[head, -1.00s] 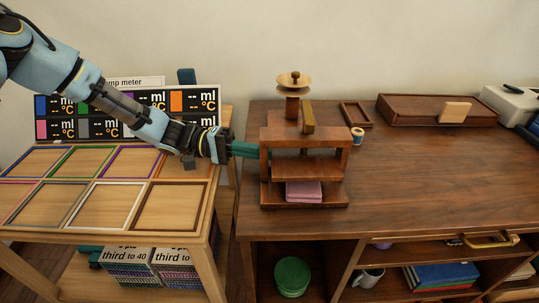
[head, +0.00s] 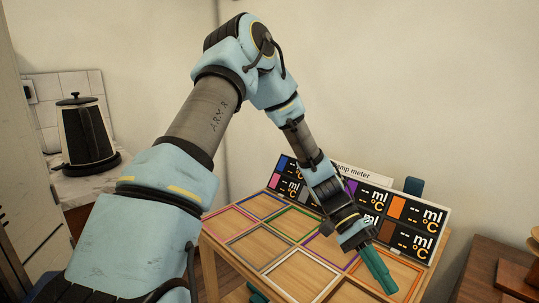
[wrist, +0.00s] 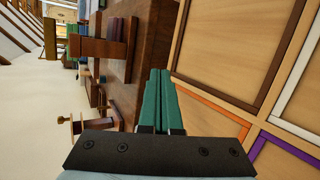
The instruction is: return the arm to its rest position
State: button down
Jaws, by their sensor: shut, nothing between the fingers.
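My arm is light blue and grey, bent up and over, and fills the middle of the head view. My gripper (head: 378,270) has teal fingers that point down to the right, above the right part of the wooden table with coloured frames. In the wrist view my gripper (wrist: 161,85) shows its two teal fingers side by side, closed, with nothing held. The table's framed squares (wrist: 220,55) lie to the right of the fingers in that view.
A meter board (head: 398,205) stands behind the framed table (head: 232,258). A black kettle (head: 85,135) is on a counter at left. The dark wooden desk (head: 480,272) is at lower right; its wooden press (wrist: 105,48) shows in the wrist view.

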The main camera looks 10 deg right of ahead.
jog(key=w+a+r+t, duration=0.1)
jog(key=w+a, duration=0.1)
jog(key=a, duration=0.1)
jog(key=w+a+r+n+t+p, duration=0.1)
jog(key=w+a, duration=0.1)
jog(key=a, duration=0.1)
jog(key=w+a+r+n+t+y+p, duration=0.1)
jog(key=w+a, duration=0.1)
jog(key=a, duration=0.1)
jog(key=shift+w+a+t, duration=0.35)
jog(key=shift+a+t, duration=0.05)
jog(key=w+a+r+n+t+y+p, duration=0.1)
jog(key=w+a+r+n+t, duration=0.1)
jog(key=a, duration=0.6)
jog(key=w+a+r+n+t+y+p, duration=0.1)
jog(key=w+a+r+n+t+p, duration=0.1)
jog(key=a+r, duration=0.4)
jog(key=w+a+r+n+t+p, duration=0.2)
jog(key=w+a+r+n+t, duration=0.1)
jog(key=a, duration=0.9)
notch_tip(320, 180, up, 2)
jog(key=shift+a+n+t+y, duration=0.2)
jog(key=shift+n+t+y, duration=0.25)
jog(key=shift+t, duration=0.45)
